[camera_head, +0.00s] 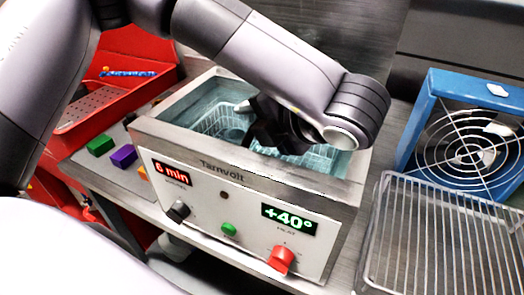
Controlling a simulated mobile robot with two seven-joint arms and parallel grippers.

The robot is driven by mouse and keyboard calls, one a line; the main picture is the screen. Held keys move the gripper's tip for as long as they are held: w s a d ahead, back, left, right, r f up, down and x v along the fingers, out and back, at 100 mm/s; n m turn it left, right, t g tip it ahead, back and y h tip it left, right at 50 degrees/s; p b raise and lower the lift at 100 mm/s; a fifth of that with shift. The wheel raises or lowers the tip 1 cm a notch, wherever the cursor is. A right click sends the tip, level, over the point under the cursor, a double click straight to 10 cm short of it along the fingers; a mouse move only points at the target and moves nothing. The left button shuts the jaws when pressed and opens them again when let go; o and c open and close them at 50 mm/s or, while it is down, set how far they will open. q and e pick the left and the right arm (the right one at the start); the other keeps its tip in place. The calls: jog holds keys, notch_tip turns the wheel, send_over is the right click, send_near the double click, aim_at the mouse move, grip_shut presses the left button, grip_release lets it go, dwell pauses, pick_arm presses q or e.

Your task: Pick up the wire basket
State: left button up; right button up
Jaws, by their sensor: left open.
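The wire basket (212,121) is a pale mesh basket sitting inside the open tank of the grey bench unit (250,212) labelled Tarnvolt. Its left part shows; my arm and gripper hide much of the middle and right. My left gripper (268,138) is dark and reaches down into the tank over the basket. It is open, but its fingertips are partly hidden by my wrist and blend into shadow. I cannot tell whether it touches the basket. A small white piece (242,106) shows beside the gripper. My right gripper is not in view.
The unit's front has displays, a dark knob, a green button and a red knob (281,259). A wire rack (372,245) and a blue fan unit (425,105) stand at right. A red bin (140,47) and coloured blocks (123,155) are at left.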

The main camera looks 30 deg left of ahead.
pick_arm(q)
jog(key=shift+a+f, duration=0.1)
jog(key=shift+a, duration=0.05)
grip_shut()
jog(key=shift+w, duration=0.1)
